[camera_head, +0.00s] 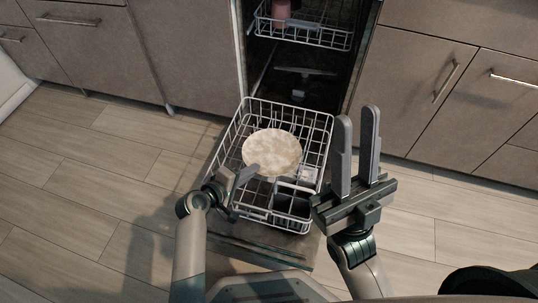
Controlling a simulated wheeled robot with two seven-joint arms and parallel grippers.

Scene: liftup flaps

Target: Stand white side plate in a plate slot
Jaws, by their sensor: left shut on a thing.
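The white side plate (272,151) is over the pulled-out lower rack (242,120) of the dishwasher, in the head view. Its round face shows towards me, so it does not look upright. My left gripper (246,174) is shut on the plate's near left edge. Whether the plate touches the rack's wires is unclear. The slots beneath it are partly hidden by the plate. My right gripper (357,150) is open and empty, fingers pointing up the picture, at the right of the rack.
A cutlery basket (291,205) sits in the near right part of the rack. The open dishwasher door (265,247) lies under the rack. An upper rack (303,34) holds a reddish cup (281,11). Cabinets (430,85) flank the machine. The floor at left is clear.

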